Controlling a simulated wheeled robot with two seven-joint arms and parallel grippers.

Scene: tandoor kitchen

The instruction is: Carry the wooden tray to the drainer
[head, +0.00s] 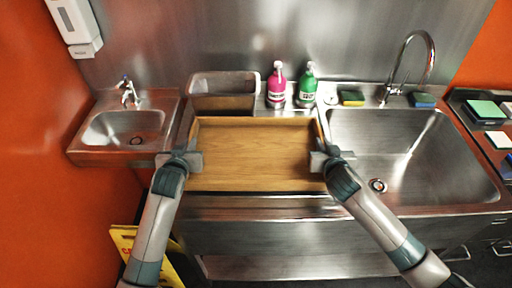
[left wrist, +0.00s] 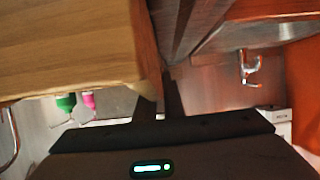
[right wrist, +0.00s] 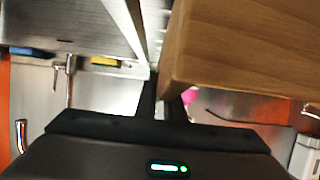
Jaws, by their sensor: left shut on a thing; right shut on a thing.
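The wooden tray (head: 256,155) is a brown rectangular tray with raised rims, level in the middle of the head view. My left gripper (head: 194,160) is shut on its left side and my right gripper (head: 319,160) is shut on its right side. The tray also fills the upper left of the left wrist view (left wrist: 70,45) and the upper right of the right wrist view (right wrist: 245,60). It covers the counter left of the big sink, where any drainer surface is mostly hidden. I cannot tell whether the tray touches the counter.
A grey bin (head: 224,104) stands behind the tray. A pink bottle (head: 276,88) and a green bottle (head: 307,88) stand at the back. The large sink (head: 410,150) with a tall tap is on the right, a small basin (head: 124,128) on the left. A yellow floor sign (head: 125,240) stands lower left.

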